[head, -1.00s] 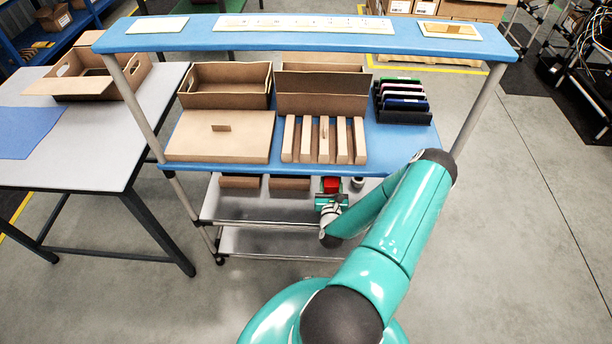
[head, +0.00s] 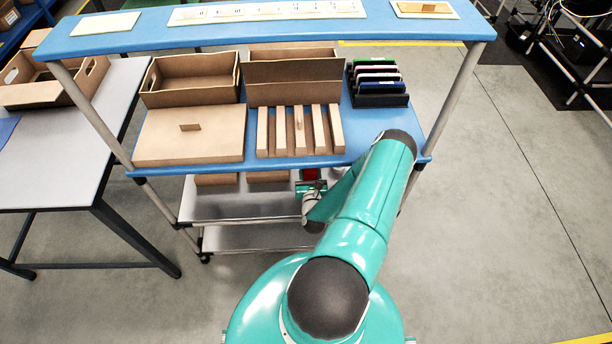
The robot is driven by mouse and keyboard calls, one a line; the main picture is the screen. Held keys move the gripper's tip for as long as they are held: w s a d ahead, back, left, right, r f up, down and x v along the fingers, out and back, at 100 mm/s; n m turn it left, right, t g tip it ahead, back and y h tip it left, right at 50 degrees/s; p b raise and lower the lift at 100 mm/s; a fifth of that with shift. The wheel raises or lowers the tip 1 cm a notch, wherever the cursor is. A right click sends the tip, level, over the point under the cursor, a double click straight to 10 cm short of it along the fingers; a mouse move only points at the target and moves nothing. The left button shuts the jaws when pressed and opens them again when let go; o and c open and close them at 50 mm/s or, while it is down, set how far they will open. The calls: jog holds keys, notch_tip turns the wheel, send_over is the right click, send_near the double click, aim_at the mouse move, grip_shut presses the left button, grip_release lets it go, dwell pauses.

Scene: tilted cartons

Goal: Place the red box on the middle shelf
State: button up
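The red box (head: 309,174) shows as a small patch just under the front edge of the blue top shelf (head: 225,172), partly hidden by that edge. My gripper (head: 310,186) is right at the red box, on its near side, in the gap above the grey middle shelf (head: 240,206). Its fingers are too small and covered to tell whether they are closed on the box. I cannot tell whether the box rests on the middle shelf or is held above it. A lower grey shelf (head: 250,237) lies beneath.
Brown cartons (head: 217,180) sit under the top shelf, left of my gripper. On top are an open carton (head: 190,85), a flat carton (head: 190,137), a slatted carton insert (head: 262,133) and a dark rack (head: 380,100). A grey table (head: 60,170) stands left; floor at right is clear.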

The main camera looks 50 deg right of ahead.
jog(key=shift+f, duration=2.25)
jog(key=shift+f, duration=0.1)
jog(key=o, duration=1.1)
jog(key=shift+c, duration=0.2)
jog(key=shift+s+a, duration=0.1)
jog(key=shift+s, duration=0.1)
jog(key=v, duration=1.1)
jog(key=shift+s+a, duration=0.2)
